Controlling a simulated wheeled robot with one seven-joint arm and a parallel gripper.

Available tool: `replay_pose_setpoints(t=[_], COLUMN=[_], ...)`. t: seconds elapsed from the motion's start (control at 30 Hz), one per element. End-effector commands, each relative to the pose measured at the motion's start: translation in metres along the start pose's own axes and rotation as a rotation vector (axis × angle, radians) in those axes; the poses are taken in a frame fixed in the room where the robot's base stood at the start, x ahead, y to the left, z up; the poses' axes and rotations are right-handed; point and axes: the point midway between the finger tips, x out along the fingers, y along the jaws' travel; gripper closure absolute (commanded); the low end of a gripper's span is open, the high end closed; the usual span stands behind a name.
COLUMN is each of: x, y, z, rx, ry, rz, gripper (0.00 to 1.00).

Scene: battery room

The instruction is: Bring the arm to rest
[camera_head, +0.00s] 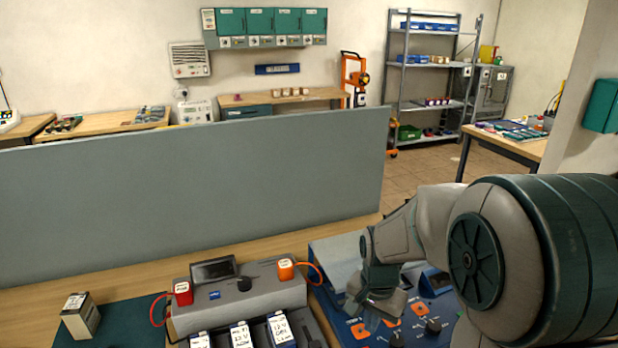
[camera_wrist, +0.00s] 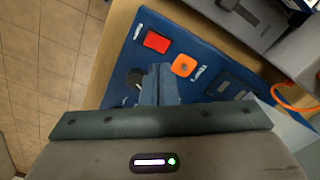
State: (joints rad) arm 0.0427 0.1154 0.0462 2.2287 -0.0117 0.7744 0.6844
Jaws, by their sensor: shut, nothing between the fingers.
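My gripper (camera_head: 366,312) is shut and empty. In the head view it hangs at the lower right, above a blue panel (camera_head: 350,333) with orange and black controls, and my arm covers part of that panel. In the wrist view my gripper (camera_wrist: 160,72) points at the same blue panel (camera_wrist: 150,28), close to a black knob, a red rocker (camera_wrist: 157,41) and an orange ring (camera_wrist: 184,65). I cannot tell whether the fingertips touch the panel.
Left of the blue panel stands a grey charger (camera_head: 237,305) with red and orange clamps and several batteries in front. A small battery (camera_head: 80,315) stands on a green mat (camera_head: 120,325). A grey partition (camera_head: 190,190) rises behind the bench. Tiled floor (camera_head: 410,175) is open beyond.

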Motion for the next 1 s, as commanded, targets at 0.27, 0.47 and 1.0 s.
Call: replay_pose_setpoints(t=[0.27, 0.47, 1.0], x=[-0.061, -0.090, -0.105], y=[0.030, 0.057, 0.082], z=[0.038, 0.071, 0.103], rx=[-0.269, -0.471, -0.675], ry=[0.105, 0.184, 0.263], rz=[-0.055, -0.080, -0.094], gripper=[1.00, 1.00, 1.00])
